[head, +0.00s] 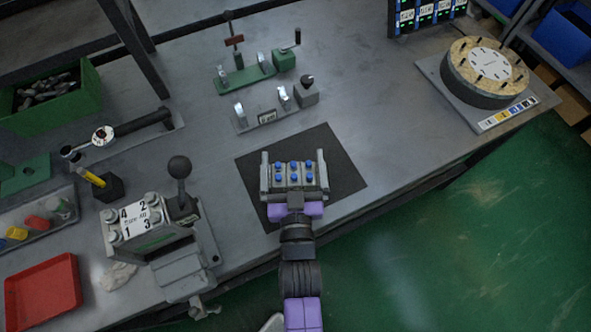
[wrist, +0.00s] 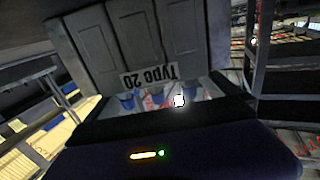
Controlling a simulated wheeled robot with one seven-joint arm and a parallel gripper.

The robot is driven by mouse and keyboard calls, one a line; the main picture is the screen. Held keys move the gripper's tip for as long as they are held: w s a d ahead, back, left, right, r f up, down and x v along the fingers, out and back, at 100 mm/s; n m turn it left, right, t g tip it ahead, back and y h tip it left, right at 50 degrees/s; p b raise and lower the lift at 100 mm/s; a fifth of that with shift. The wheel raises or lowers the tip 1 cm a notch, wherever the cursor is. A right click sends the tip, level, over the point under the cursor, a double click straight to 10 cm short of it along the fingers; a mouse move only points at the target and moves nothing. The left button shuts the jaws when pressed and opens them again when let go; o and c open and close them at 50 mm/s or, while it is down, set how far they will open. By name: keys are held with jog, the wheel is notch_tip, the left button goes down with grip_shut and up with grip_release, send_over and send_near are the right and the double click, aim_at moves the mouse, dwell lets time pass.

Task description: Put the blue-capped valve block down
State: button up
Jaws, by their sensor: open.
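The blue-capped valve block (head: 294,180) is grey, with two rows of blue caps on top. In the head view it is over the dark mat (head: 345,165) near the table's front edge. My gripper (head: 292,158) is open, with one finger at each side of the block. The wrist view shows the block's grey ribbed face (wrist: 140,45) close up, with an upside-down "Type 20" label and some blue caps below it. The block's underside is hidden, so I cannot tell whether it touches the mat.
A grey fixture (head: 268,117) and a green one (head: 245,78) stand behind the mat. A grey block labelled 1 to 4 (head: 150,228) and a black-knobbed lever (head: 180,170) are to the left. A round dial (head: 487,70) is at far right. The tabletop right of the mat is clear.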

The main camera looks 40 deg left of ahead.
jog(key=b+v, duration=0.1)
jog(key=v, duration=1)
jog(key=shift+w, duration=0.1)
jog(key=shift+d, duration=0.1)
jog(key=s+d+r+m+t+h, duration=0.1)
jog(key=s+d+m+h, duration=0.15)
jog(key=d, duration=0.65)
jog(key=s+d+r+m+t+h, duration=0.15)
jog(key=d+h, duration=0.25)
jog(key=d, duration=0.5)
jog(key=s+d+m+h, duration=0.3)
jog(key=d, duration=0.5)
jog(key=s+d+r+m+h, duration=0.1)
jog(key=s+d+r+h, duration=0.2)
jog(key=s+d+r, duration=0.2)
jog(key=d, duration=0.3)
jog(key=shift+m, duration=0.4)
jog(key=shift+s+d+r+g, duration=0.25)
jog(key=shift+r, duration=0.15)
jog(key=c, duration=0.4)
